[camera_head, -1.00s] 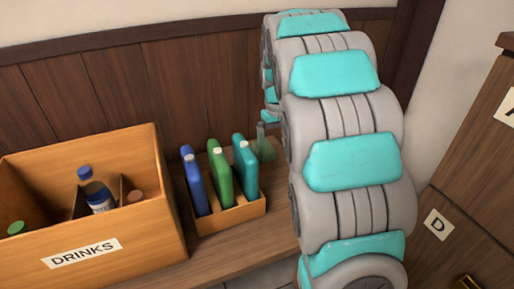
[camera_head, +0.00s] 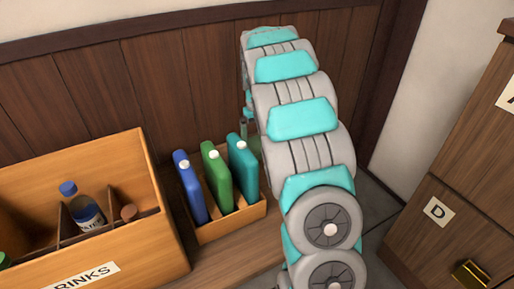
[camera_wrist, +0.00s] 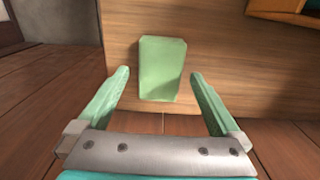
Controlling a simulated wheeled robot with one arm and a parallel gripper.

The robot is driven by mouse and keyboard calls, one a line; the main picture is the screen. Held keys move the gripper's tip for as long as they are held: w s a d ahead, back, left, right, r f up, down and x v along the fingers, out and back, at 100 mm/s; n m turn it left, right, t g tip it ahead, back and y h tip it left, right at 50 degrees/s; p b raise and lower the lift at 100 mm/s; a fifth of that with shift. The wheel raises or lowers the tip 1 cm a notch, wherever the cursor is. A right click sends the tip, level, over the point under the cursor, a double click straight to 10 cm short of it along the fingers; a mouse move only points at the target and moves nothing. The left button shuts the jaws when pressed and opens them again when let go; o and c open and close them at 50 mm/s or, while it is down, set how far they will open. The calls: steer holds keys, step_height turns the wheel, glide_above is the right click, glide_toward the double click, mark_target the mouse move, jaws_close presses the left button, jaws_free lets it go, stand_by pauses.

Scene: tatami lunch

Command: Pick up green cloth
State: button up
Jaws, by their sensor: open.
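The green cloth (camera_wrist: 162,68) shows in the wrist view as a pale green, flat rectangle on a wooden surface. It lies ahead of my gripper (camera_wrist: 160,80), centred between the two green fingers. The fingers are spread wide apart, and nothing is held between them. Whether they are level with the cloth or above it, I cannot tell. In the head view my arm hides the cloth, and only a small greenish part of my gripper (camera_head: 243,128) shows behind the arm, near the bottle caddy.
A wooden caddy (camera_head: 233,224) holds blue, green and teal bottles, close left of my arm. A DRINKS crate (camera_head: 130,262) stands further left. A wooden cabinet (camera_head: 452,180) marked D is at the right. A panelled wall (camera_head: 110,85) is behind.

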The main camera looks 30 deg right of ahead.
step_height(320, 180, down, 3)
steer(key=shift+r, duration=0.1)
steer(key=c, duration=1.5)
steer(key=shift+r, duration=0.1)
steer(key=shift+r, duration=0.1)
steer(key=shift+r, duration=1.7)
steer(key=s, duration=0.5)
steer(key=s+a+r, duration=0.1)
steer(key=s, duration=0.4)
steer(key=s+a, duration=0.1)
steer(key=s, duration=0.4)
steer(key=shift+s+a+r+b, duration=0.15)
steer(key=shift+s+a+b, duration=0.05)
steer(key=shift+s+b, duration=0.2)
